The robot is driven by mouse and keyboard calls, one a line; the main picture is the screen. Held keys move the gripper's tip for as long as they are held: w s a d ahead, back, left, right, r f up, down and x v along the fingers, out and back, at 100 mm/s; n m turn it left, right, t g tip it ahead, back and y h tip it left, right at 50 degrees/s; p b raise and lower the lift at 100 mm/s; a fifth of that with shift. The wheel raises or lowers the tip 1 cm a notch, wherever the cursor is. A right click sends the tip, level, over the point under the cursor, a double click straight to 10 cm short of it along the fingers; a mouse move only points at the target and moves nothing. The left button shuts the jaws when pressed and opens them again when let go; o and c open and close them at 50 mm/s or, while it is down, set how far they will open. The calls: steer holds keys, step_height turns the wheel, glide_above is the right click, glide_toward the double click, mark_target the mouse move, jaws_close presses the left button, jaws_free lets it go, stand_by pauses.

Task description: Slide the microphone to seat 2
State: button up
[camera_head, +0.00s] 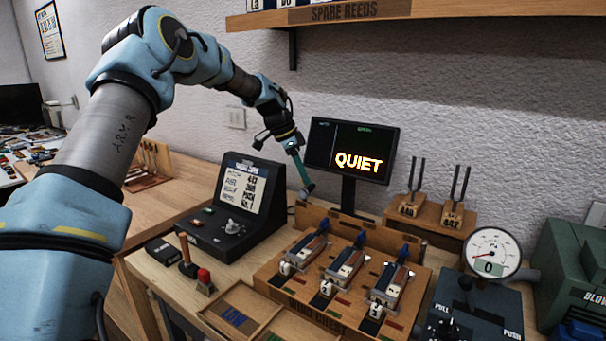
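The wooden reed chest (263,280) stands front centre on the bench, with three metal reed units in a row. Small white numbered blocks sit at their near ends: the left (285,268), the middle (326,288), which seems to read 2, and the right (375,310). Blue pieces rise at their far ends. I cannot pick out the microphone for certain. My gripper (304,184) hangs above the chest's back left corner, left of the screen, apart from the numbered blocks. Its slim teal end is seen edge-on, so its opening is unclear.
A black monitor (352,150) reads QUIET behind the chest. Left is a black console (238,205) and a red-topped piece (204,280). Two tuning forks (432,200) and a round gauge (492,252) stand right. A shelf (400,12) overhangs the back.

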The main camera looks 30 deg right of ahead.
jaws_close()
stand_by(1.1)
